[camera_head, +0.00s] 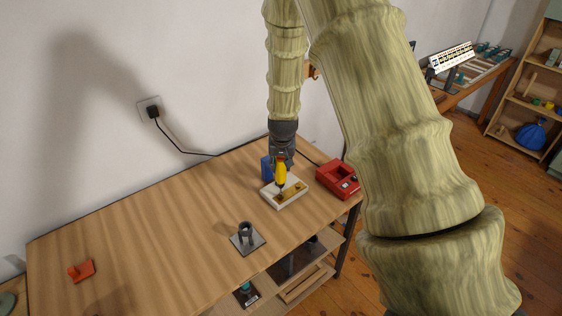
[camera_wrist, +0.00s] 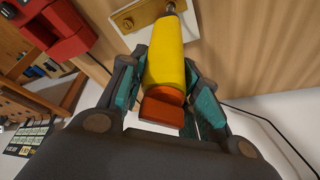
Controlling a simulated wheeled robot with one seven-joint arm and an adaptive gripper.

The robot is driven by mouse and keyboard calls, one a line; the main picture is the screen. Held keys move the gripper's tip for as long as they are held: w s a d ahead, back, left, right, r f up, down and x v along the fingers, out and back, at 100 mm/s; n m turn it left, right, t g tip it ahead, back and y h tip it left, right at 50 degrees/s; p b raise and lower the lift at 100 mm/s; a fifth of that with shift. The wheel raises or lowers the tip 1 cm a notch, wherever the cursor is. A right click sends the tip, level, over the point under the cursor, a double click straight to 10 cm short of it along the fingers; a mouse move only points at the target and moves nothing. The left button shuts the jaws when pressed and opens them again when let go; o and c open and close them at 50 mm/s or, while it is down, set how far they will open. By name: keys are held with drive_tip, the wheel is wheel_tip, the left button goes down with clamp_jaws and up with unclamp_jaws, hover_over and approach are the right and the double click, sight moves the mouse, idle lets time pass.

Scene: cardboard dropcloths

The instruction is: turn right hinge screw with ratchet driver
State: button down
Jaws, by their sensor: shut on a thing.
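My gripper (camera_head: 281,159) is shut on the ratchet driver (camera_head: 281,174), which has a yellow handle and an orange-red end cap. In the wrist view the driver (camera_wrist: 165,58) lies between the teal finger pads (camera_wrist: 160,95), its dark shaft pointing away from me. A white block (camera_head: 284,203) on the table bears a brass hinge plate (camera_head: 295,189). The block (camera_wrist: 118,22) and plate (camera_wrist: 140,14) also show in the wrist view. The driver stands nearly upright over the block, its tip at or just above the brass. I cannot tell whether it touches a screw; the screw heads are too small to make out.
A red device (camera_head: 338,180) stands right of the block, near the table edge. A blue object (camera_head: 266,168) is close behind my gripper. A grey stand (camera_head: 246,240) is in front, and an orange piece (camera_head: 81,271) lies far left. The table's left middle is clear.

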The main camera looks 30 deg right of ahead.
drive_tip(key=m+p, duration=0.2)
drive_tip(key=s+m+g+h+p, duration=0.1)
drive_tip(key=m, duration=0.1)
drive_tip(key=shift+f+m+p, duration=0.2)
drive_tip(key=shift+m+p, duration=0.1)
drive_tip(key=shift+p, duration=0.05)
drive_tip(key=m+p, duration=0.1)
drive_tip(key=m, duration=0.1)
drive_tip(key=m+g+p, duration=0.1)
drive_tip(key=p, duration=0.1)
drive_tip(key=shift+s+m+h, duration=0.2)
drive_tip(key=shift+m+h, duration=0.2)
drive_tip(key=shift+s+f+m+g+p, duration=0.1)
drive_tip(key=shift+f+m+g+p, duration=0.1)
drive_tip(key=shift+m+g+p, duration=0.75)
drive_tip(key=shift+s+m+b, duration=0.1)
drive_tip(key=shift+m+b, duration=0.35)
drive_tip(key=shift+m, duration=0.5)
drive_tip(key=shift+d, duration=0.1)
